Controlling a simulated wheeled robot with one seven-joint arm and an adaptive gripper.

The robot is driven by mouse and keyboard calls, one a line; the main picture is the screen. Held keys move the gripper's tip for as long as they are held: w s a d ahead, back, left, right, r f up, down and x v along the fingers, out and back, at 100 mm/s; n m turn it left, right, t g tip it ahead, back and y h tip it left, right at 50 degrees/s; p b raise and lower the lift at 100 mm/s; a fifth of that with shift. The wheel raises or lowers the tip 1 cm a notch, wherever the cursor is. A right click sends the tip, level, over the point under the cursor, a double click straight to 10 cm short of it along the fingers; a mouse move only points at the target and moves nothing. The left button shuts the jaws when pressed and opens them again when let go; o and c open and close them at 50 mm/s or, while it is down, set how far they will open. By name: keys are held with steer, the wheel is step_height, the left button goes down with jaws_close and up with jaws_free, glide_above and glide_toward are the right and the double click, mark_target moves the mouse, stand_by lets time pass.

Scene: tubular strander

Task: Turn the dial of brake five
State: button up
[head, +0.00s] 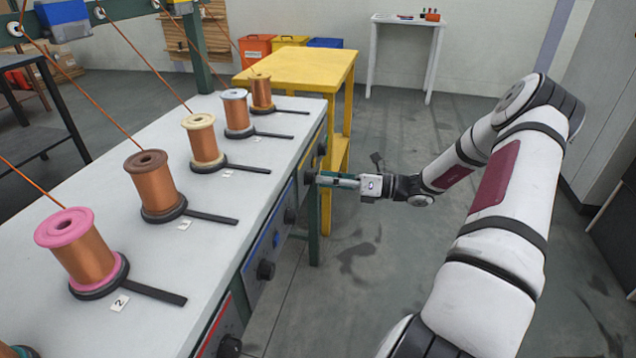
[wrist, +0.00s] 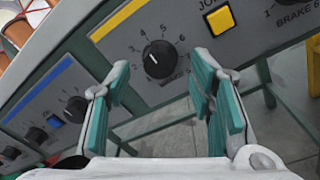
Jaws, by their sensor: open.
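A round black dial (wrist: 160,60) sits on a grey panel under a yellow stripe in the wrist view. Its white pointer is tilted up and left, towards the 3 and 4 of its printed scale. The word BRAKE is below it; its number is not clearly readable. The dial to its right is marked BRAKE 6. My gripper (wrist: 159,78) is open, with one teal finger at the left and one at the right of the dial as seen. I cannot tell whether they touch it. In the head view my gripper (head: 322,181) is at the table's front panel.
A yellow button (wrist: 219,19) is close to my right finger. A blue-striped panel (wrist: 50,95) with several dials is at the left. Wire spools stand on the white table (head: 215,205). A yellow table (head: 300,68) is behind. The floor beside my arm is clear.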

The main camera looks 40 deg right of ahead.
mark_target(310, 178)
steer(key=shift+x, duration=1.3)
steer(key=shift+c, duration=0.6)
steer(key=c, duration=1)
steer(key=shift+c, duration=0.2)
